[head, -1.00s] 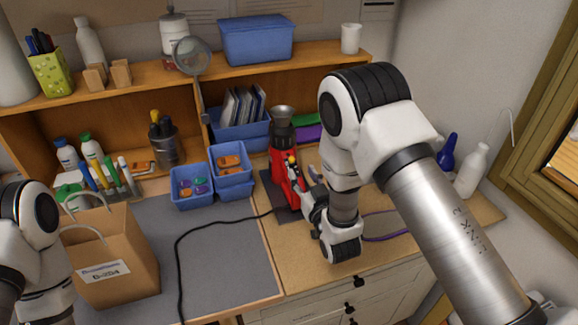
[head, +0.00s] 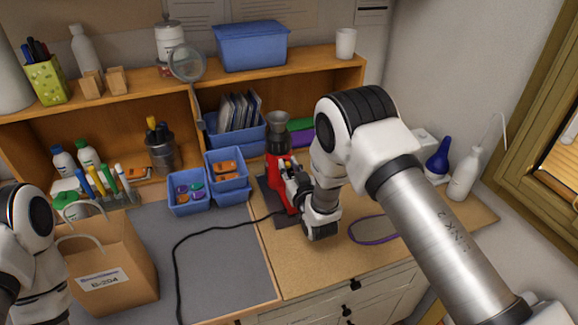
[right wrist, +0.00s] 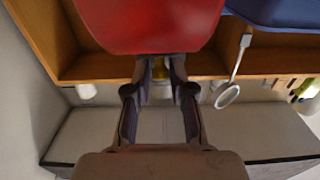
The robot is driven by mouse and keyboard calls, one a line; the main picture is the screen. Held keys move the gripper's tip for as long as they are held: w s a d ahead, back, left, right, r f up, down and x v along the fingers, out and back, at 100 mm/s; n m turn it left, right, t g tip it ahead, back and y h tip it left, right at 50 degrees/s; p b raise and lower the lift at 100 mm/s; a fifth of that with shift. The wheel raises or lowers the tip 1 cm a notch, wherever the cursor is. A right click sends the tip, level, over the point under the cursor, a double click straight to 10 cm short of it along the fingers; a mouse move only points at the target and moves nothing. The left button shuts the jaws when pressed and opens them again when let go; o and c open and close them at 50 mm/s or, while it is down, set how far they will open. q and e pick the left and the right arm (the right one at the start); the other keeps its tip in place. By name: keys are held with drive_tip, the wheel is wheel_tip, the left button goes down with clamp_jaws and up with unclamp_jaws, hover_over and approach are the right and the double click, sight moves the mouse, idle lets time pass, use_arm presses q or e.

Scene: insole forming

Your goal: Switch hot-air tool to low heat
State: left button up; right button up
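The red hot-air tool (head: 278,168) stands upright with its grey nozzle (head: 278,122) up, on a dark mat (head: 284,217) at the workbench's right half. My right gripper (head: 291,184) is at the tool's right side in the head view, partly covering its front. In the right wrist view, the red body (right wrist: 150,25) fills the top, and the fingers (right wrist: 161,66) reach up to it with a narrow gap between them. A small yellow part (right wrist: 160,69) shows in that gap; contact cannot be made out. Any heat control is otherwise hidden. My left gripper is out of view.
A black cord (head: 190,238) runs over the grey mat (head: 225,255). Blue bins (head: 188,206) stand left of the tool and a paper bag (head: 110,275) farther left. A purple-edged insole shape (head: 375,229) lies right of my gripper. A wooden shelf (head: 135,82) stands behind.

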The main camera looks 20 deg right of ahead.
clamp_jaws()
drive_tip(key=shift+s+f+b, duration=0.55)
drive_tip(key=shift+b, duration=0.3)
drive_tip(key=shift+s+r, duration=0.3)
drive_tip(key=shift+r, duration=0.05)
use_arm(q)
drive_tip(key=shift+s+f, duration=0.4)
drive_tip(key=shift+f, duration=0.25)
use_arm(e)
drive_tip(key=o, duration=0.7)
unclamp_jaws()
drive_tip(key=shift+w+f, duration=0.15)
drive_tip(key=shift+w, duration=0.05)
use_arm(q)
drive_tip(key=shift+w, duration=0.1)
use_arm(e)
drive_tip(key=shift+s, duration=0.1)
